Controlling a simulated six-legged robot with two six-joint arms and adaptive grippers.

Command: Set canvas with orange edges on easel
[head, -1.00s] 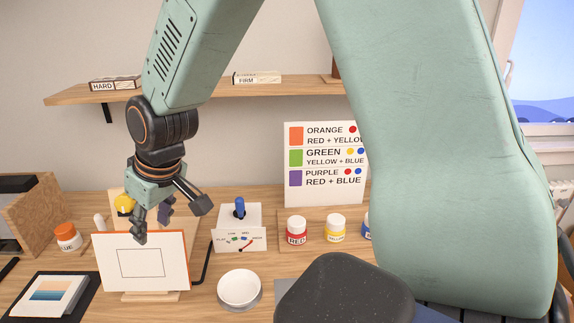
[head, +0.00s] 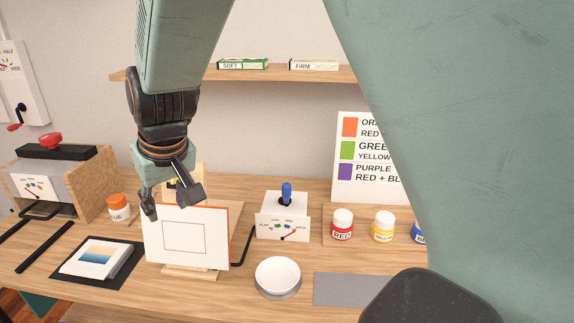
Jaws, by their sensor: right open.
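The canvas with orange edges (head: 164,251) is a white panel with a thin drawn rectangle. It stands upright, leaning slightly back, on a small wooden easel (head: 190,271) whose foot shows below it. Orange shows along its top and right edges. My right gripper (head: 160,200) is open at the canvas's top left corner, with one dark finger by that corner. My left gripper is not in view.
A control box with a blue knob (head: 283,217) and paint jars (head: 342,225) stand behind.

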